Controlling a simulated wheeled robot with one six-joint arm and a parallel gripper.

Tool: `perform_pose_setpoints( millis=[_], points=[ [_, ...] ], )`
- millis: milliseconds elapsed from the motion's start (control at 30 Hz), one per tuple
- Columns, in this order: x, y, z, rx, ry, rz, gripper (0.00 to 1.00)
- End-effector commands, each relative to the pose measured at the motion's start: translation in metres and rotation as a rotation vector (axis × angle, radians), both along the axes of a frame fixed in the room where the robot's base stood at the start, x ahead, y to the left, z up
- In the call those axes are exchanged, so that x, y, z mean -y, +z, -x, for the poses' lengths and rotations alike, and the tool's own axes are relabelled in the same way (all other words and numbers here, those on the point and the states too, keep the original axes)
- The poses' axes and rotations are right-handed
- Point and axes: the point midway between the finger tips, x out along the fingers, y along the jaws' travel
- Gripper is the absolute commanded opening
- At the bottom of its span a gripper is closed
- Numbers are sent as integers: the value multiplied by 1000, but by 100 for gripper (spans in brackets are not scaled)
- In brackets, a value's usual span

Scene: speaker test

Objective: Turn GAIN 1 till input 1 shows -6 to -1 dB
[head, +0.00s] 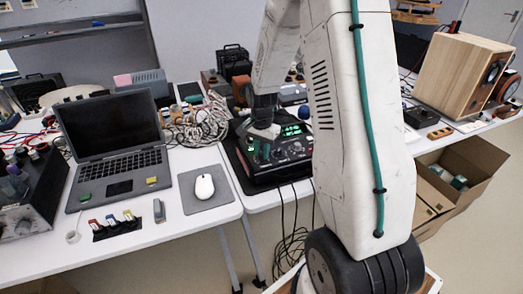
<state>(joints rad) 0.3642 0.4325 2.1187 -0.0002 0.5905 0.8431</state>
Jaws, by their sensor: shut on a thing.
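The black audio unit (292,160) with several knobs lies on a dark mat on the right-hand table. Green-lit displays (291,131) show on its top, but their level readings are too small to read. My gripper (262,136) comes down onto the left part of the unit and is shut on a knob there. The fingers cover the knob, and its label cannot be read, so I cannot tell from this view whether it is GAIN 1. My arm hides the unit's right side.
An open laptop (112,150), a white mouse (204,187) on a grey pad and a cable coil (198,125) lie left of the unit. A wooden speaker (460,75) stands at the right. Cables hang below the table's front edge. An open carton (462,180) stands lower right.

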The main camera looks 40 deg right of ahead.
Motion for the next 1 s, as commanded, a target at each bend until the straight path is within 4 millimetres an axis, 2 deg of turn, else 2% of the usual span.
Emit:
perform_pose_setpoints(
  millis=[200,500,1000],
  points=[
    [-1,0,0,0,-188,-1,0],
    [-1,0,0,0,-376,-1,0],
    [-1,1,0,0,-469,-1,0]
  ],
)
